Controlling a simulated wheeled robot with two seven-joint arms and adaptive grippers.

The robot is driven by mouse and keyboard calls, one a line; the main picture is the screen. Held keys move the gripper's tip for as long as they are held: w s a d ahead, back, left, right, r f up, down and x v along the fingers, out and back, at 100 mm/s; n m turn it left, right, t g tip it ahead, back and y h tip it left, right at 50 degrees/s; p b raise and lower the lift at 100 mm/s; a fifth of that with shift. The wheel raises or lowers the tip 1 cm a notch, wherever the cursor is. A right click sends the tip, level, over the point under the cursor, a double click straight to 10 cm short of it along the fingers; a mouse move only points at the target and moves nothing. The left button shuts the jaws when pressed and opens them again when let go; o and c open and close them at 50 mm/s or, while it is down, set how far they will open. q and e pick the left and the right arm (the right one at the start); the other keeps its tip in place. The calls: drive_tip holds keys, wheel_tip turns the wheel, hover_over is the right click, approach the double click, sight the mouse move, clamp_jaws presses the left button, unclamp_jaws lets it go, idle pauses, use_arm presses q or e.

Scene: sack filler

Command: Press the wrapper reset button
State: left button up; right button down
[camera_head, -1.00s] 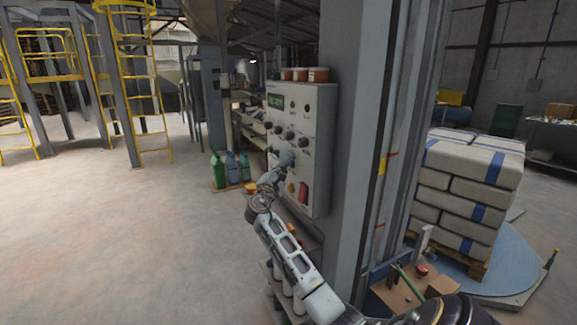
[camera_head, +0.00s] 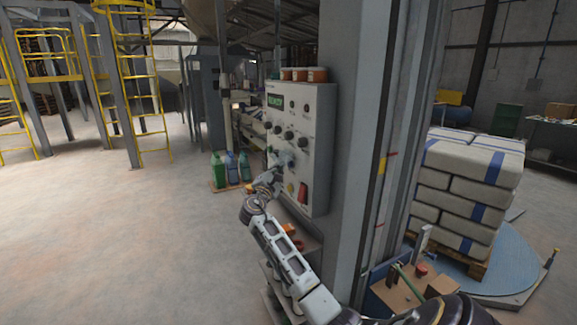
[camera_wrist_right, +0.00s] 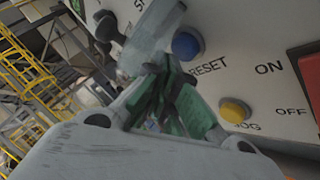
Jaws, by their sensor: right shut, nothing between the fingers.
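The grey control panel (camera_head: 320,120) is on the side of the wrapper column. In the right wrist view, a blue button (camera_wrist_right: 187,45) has the word RESET (camera_wrist_right: 209,67) beside it. A clear, pale flap-like piece (camera_wrist_right: 150,38) sticks out from the panel beside the blue button; it also shows in the head view (camera_head: 287,158). My right gripper (camera_head: 273,178) is shut and empty, close in front of the lower panel. Its dark green fingertips (camera_wrist_right: 168,78) appear near the clear piece; I cannot tell whether they touch it. My left gripper is out of view.
A yellow JOG button (camera_wrist_right: 234,110) and a red ON/OFF switch (camera_wrist_right: 312,75) sit near the blue button. A black knob (camera_wrist_right: 106,26) is on its other side. Orange-brown jars (camera_head: 300,75) stand on the panel. Wrapped sacks (camera_head: 470,165) stand behind the column.

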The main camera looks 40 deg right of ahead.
drive_tip(key=shift+w+a, duration=0.1)
drive_tip(key=shift+a, duration=0.15)
drive_tip(key=shift+w+a, duration=0.25)
drive_tip(key=shift+a, duration=0.5)
drive_tip(key=shift+w+a, duration=0.25)
drive_tip(key=shift+a, duration=0.55)
drive_tip(key=shift+w+a, duration=0.25)
drive_tip(key=shift+a, duration=0.5)
